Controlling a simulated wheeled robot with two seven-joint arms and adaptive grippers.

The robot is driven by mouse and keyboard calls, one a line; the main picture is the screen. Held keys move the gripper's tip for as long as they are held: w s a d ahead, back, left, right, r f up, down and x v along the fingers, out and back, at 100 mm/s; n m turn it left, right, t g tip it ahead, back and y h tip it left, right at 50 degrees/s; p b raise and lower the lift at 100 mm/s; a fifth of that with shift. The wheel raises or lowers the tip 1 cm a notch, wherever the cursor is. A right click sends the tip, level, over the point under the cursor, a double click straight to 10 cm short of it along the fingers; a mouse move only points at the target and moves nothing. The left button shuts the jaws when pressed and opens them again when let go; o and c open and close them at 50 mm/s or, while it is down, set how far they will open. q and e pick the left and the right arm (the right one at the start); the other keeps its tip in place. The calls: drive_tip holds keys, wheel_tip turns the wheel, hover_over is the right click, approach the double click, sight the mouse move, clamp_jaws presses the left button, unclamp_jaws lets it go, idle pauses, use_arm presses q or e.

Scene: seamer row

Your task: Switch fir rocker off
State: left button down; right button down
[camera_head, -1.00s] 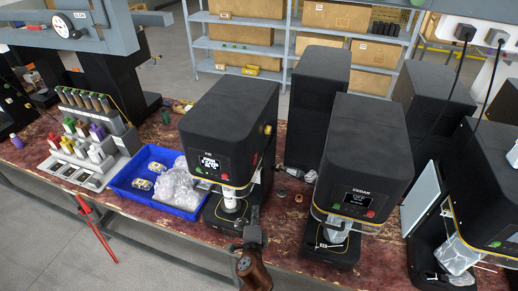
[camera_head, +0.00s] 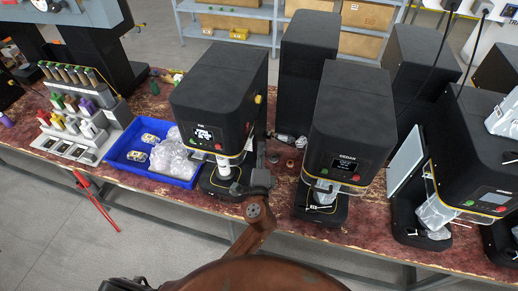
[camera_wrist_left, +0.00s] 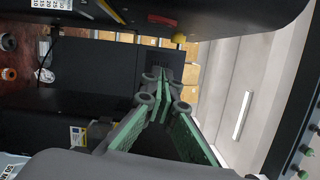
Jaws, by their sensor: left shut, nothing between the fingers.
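The fir seamer (camera_head: 218,92) is a black box-shaped machine with a lit screen (camera_head: 205,133) and a red and a green button on its front. A dark red rocker (camera_wrist_left: 163,20) shows in the left wrist view, on a black housing beside a yellow knob (camera_wrist_left: 180,38). The yellow knob also shows in the head view (camera_head: 257,99), on the machine's right side. My left gripper (camera_head: 262,155) is upright in the gap along that right side, its fingers partly hidden. In the left wrist view, its green-padded fingers (camera_wrist_left: 165,95) are shut and empty, apart from the rocker. My right gripper is out of view.
The cedar seamer (camera_head: 350,125) stands to the right across a narrow gap. Small jars (camera_head: 290,164) lie in that gap. A blue tray (camera_head: 180,182) with bags and packs sits left of the fir seamer. More black machines (camera_head: 470,145) stand on the right.

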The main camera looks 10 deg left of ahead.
sight(247, 128)
use_arm(q)
drive_tip(key=w+a+p, duration=0.3)
drive_tip(key=w+a, duration=0.2)
drive_tip(key=w, duration=0.1)
drive_tip(key=shift+w+a+r, duration=0.15)
drive_tip(key=shift+w+r, duration=0.1)
drive_tip(key=shift+r, duration=0.05)
